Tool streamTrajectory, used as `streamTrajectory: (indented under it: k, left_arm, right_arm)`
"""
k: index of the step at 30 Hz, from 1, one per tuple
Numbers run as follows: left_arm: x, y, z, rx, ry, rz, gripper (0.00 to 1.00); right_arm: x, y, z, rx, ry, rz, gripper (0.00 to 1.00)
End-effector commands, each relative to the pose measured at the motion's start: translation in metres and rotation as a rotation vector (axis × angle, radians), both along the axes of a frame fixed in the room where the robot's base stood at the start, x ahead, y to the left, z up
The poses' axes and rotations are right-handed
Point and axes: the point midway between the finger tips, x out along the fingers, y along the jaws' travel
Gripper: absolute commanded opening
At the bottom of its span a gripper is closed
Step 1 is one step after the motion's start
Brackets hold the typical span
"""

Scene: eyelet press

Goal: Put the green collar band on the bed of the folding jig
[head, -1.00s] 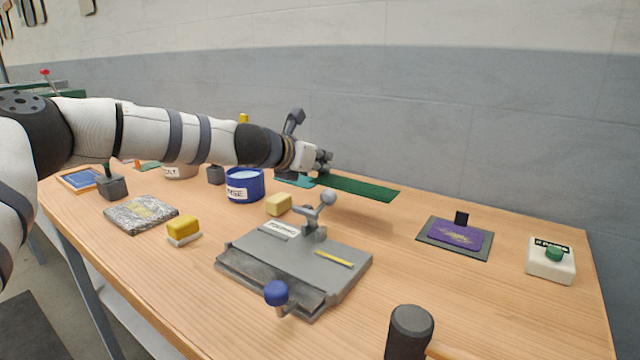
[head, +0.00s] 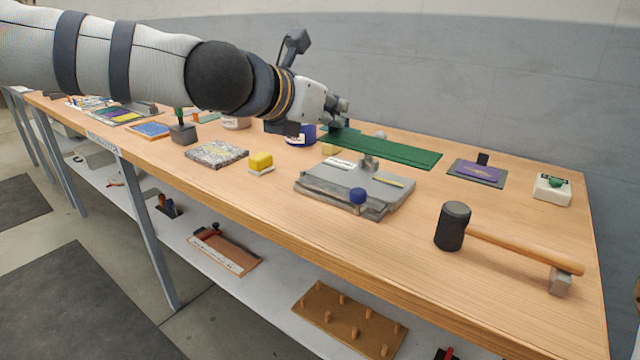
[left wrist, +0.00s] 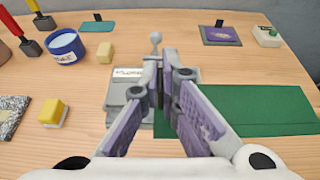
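The long flat green collar band (head: 395,150) is held at its left end by my left gripper (head: 340,108) and stretches to the right in the head view. It also shows in the left wrist view (left wrist: 260,110), to the right of the fingers (left wrist: 163,75), which are shut on it. The band appears raised and hides the stem of the clamp on the folding jig. The grey folding jig (head: 330,185), with a blue-knobbed handle, sits on the table below and nearer than the band. In the left wrist view, the fingers and band hide part of the jig (left wrist: 120,95). My right gripper is out of view.
A mallet (head: 510,245) lies at the front right. A purple piece on a dark mat (head: 484,173) and a white button box (head: 552,188) are at the right. A yellow block (head: 261,161) and a blue tin (left wrist: 64,46) are left of the jig.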

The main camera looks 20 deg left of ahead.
Motion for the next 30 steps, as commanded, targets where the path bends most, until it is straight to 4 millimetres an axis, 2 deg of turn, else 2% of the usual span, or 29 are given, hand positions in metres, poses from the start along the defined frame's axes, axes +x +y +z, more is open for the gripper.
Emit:
streamTrajectory:
  k: [1,8,9,12,17,20,22,24,30]
  left_arm:
    - [0.01,0.004,-0.011,0.0,0.009,0.003,0.0]
    - [0.077,0.036,-0.048,0.003,0.015,0.005,0.0]
    - [0.087,0.041,-0.058,0.001,0.018,0.004,0.0]
    - [0.103,0.048,-0.083,0.0,0.018,0.002,0.0]
    - [0.116,0.055,-0.096,0.0,0.009,0.001,0.0]
    - [0.125,0.059,-0.115,0.0,0.015,0.001,0.0]
    - [0.124,0.058,-0.13,-0.003,0.018,-0.001,0.0]
    - [0.124,0.059,-0.136,-0.001,0.013,0.001,0.0]
    - [0.123,0.058,-0.131,0.0,0.004,0.0,0.0]
  right_arm:
    - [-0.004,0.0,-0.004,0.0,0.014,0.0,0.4]
    - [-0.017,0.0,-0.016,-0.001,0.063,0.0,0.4]
    - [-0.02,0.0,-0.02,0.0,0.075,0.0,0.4]
    - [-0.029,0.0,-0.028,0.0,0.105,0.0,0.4]
    - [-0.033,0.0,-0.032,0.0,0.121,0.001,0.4]
    - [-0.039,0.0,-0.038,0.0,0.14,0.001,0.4]
    - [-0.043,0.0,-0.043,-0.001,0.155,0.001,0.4]
    - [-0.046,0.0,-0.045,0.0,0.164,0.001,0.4]
    - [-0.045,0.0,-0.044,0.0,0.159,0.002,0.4]
